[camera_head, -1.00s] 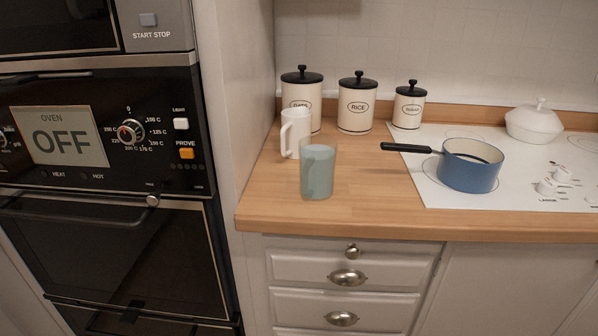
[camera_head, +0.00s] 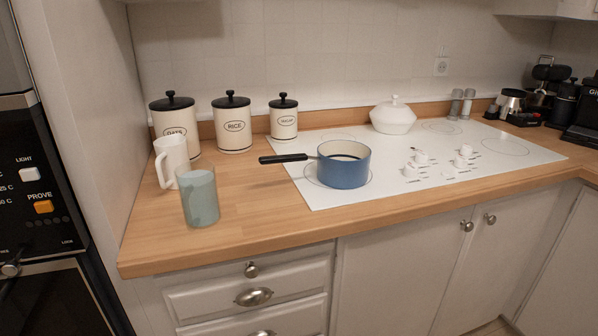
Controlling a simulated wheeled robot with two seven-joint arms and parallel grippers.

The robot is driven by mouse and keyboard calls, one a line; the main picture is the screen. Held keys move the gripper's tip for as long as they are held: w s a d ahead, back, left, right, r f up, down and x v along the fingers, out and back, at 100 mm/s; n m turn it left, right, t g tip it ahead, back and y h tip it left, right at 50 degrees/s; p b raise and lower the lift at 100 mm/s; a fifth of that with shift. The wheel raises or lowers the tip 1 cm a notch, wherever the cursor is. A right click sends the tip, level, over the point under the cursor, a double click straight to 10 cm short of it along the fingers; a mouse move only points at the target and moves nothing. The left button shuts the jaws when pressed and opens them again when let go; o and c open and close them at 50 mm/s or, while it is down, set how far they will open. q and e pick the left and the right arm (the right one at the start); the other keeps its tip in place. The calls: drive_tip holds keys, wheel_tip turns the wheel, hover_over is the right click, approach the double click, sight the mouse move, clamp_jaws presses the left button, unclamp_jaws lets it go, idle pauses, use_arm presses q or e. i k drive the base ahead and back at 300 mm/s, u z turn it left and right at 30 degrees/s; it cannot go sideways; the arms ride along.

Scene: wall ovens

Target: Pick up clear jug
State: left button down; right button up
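A clear, bluish-green tinted jug (camera_head: 200,200) stands upright on the wooden counter, near its front left edge. A white jug or mug (camera_head: 170,160) with a handle on its left stands just behind it, partly hidden by the clear jug. Neither of my grippers is in view.
Several lidded canisters, one marked RICE (camera_head: 233,126), stand at the back. A blue saucepan (camera_head: 345,172) sits on the white hob (camera_head: 440,185), its black handle pointing left. A white lidded pot (camera_head: 393,118) is behind. Ovens (camera_head: 35,200) and a side panel (camera_head: 85,120) border the left. Counter right of the jug is clear.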

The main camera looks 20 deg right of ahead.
sight(196, 179)
drive_tip(key=k, duration=1.3)
drive_tip(key=z, duration=0.75)
drive_tip(key=i, duration=0.65)
drive_tip(key=z, duration=0.85)
drive_tip(key=i, duration=0.95)
drive_tip(key=u, duration=0.85)
drive_tip(key=i, duration=0.7)
drive_tip(key=u, duration=0.7)
